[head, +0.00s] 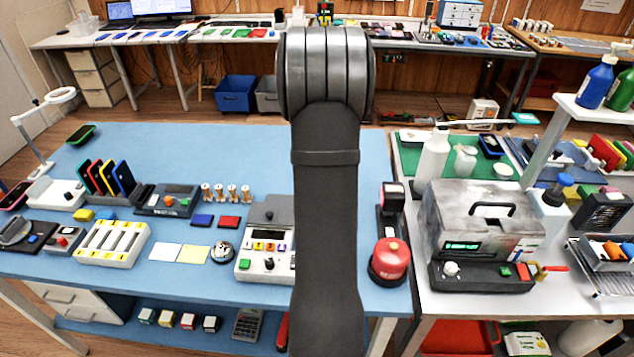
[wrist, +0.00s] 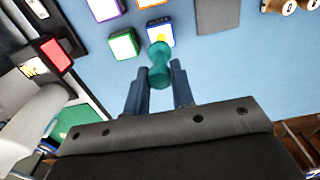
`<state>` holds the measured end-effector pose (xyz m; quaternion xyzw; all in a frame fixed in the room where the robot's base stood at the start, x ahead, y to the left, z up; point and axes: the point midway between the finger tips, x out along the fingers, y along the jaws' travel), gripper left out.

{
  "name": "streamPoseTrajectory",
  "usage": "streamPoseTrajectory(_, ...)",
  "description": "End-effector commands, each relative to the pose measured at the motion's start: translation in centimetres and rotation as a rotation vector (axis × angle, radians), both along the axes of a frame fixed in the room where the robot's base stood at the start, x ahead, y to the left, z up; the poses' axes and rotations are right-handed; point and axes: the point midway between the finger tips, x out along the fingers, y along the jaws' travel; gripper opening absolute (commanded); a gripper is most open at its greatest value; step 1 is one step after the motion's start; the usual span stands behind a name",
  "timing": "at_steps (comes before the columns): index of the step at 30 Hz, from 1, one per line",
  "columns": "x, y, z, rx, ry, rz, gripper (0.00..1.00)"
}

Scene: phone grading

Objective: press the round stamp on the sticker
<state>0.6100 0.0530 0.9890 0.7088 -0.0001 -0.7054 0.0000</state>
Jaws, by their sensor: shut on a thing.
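My gripper (wrist: 158,75) shows in the wrist view, shut on a teal round stamp (wrist: 160,66). The stamp has a rounded top and a narrower waist, and sits between the two dark fingers. Past it is a small white, blue-edged block (wrist: 160,32) with a yellow round mark, perhaps the sticker. The stamp overlaps the block's near edge in the picture; I cannot tell whether they touch. In the head view my arm hides the gripper and stamp.
Similar green-edged (wrist: 122,45), purple-edged (wrist: 105,9) and orange-edged blocks stand close by. A red-and-white item (wrist: 55,55) is at the left. In the head view, a red round-topped device (head: 390,258) stands right of my arm. The blue table (head: 180,140) has bare room at the back left.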

Motion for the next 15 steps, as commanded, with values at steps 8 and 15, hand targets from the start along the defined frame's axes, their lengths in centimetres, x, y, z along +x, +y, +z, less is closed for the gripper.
streamPoseTrajectory(8,-6.8,-1.8,-0.4,0.0,-0.001,-0.002,0.02)
streamPoseTrajectory(15,-14.0,-3.2,-1.4,0.0,-0.003,-0.001,0.02)
